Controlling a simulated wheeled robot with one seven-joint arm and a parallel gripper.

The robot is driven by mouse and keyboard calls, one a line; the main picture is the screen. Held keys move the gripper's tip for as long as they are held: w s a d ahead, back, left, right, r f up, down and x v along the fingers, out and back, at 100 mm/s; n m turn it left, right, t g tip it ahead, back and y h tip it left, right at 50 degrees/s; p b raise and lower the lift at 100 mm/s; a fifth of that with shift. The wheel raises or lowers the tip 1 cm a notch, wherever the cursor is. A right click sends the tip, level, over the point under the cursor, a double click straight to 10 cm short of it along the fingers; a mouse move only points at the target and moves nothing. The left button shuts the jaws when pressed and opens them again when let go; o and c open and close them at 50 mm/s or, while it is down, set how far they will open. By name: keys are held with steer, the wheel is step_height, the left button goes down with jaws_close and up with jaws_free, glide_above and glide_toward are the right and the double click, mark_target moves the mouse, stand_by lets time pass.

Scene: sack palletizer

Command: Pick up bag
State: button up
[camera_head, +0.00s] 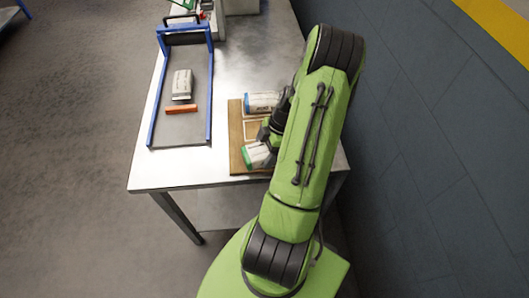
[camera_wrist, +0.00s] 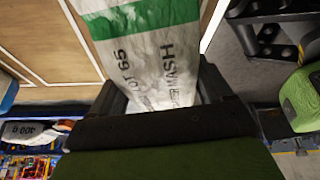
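A white bag with a green band (camera_head: 257,155) is at the near end of the wooden board, partly hidden by my arm. In the wrist view the same bag (camera_wrist: 155,55), with dark lettering, reaches down between the two dark fingers of my gripper (camera_wrist: 162,98). The fingers lie close along both its sides and look shut on it. Whether the bag touches the board cannot be told. A white and blue bag (camera_head: 262,102) lies at the board's far end. Another white bag (camera_head: 181,84) lies in the blue-framed chute.
The wooden board (camera_head: 235,135) rests on a metal table (camera_head: 165,177), with an outlined bare spot between the two bags.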

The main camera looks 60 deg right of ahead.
mark_target(264, 148)
steer(key=c, duration=0.7)
step_height(264, 148, up, 10)
steer(key=shift+r+p, duration=0.1)
steer(key=shift+p, duration=0.75)
